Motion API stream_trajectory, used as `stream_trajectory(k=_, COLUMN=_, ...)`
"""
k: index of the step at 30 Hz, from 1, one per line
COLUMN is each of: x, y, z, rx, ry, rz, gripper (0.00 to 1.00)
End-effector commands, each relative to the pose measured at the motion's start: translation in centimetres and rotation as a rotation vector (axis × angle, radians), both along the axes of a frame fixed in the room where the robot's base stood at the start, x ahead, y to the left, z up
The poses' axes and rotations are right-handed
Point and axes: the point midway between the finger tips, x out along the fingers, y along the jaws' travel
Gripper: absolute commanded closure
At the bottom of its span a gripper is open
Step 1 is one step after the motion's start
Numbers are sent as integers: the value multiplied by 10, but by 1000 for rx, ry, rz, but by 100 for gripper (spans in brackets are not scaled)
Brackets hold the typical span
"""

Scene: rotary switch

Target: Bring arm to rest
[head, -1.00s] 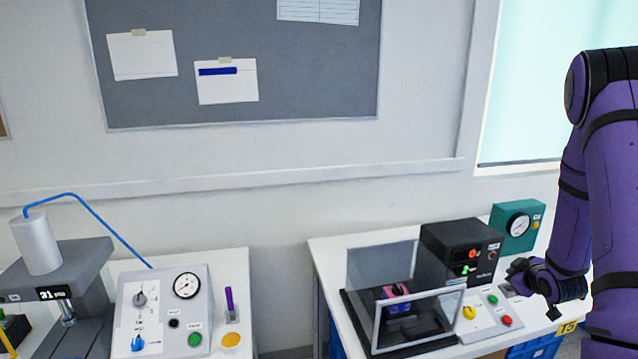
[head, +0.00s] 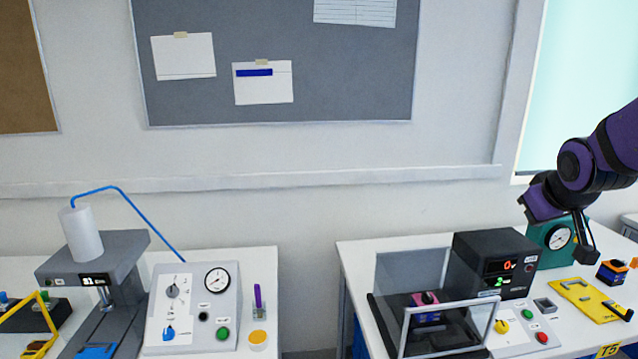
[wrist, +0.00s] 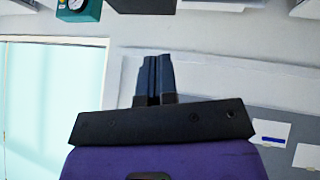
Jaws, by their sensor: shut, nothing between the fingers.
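My gripper (head: 588,254) is raised over the right end of the right table in the head view, in front of the teal gauge box (head: 550,240). It hangs at the end of my purple arm. In the wrist view my gripper (wrist: 154,62) shows its two dark fingers side by side, shut and empty. My gripper is apart from all of these.
A clear-walled enclosure (head: 405,275) stands left of the black machine. A yellow fixture plate (head: 592,299) and a small dark block (head: 612,272) lie at the right. The left table holds a press (head: 95,262) and a grey gauge panel (head: 233,310). A gap separates the tables.

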Motion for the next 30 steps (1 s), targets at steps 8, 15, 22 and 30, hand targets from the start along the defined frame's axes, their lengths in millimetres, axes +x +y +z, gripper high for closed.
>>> stream_trajectory(k=8, x=-77, y=63, z=40, rx=118, ry=69, rz=-19, gripper=100)
stream_trajectory(k=15, x=-150, y=105, z=57, rx=211, ry=148, rz=-20, gripper=100)
stream_trajectory(k=22, x=-193, y=125, z=60, rx=260, ry=202, rz=-14, gripper=100)
stream_trajectory(k=30, x=-200, y=128, z=59, rx=267, ry=213, rz=-15, gripper=100)
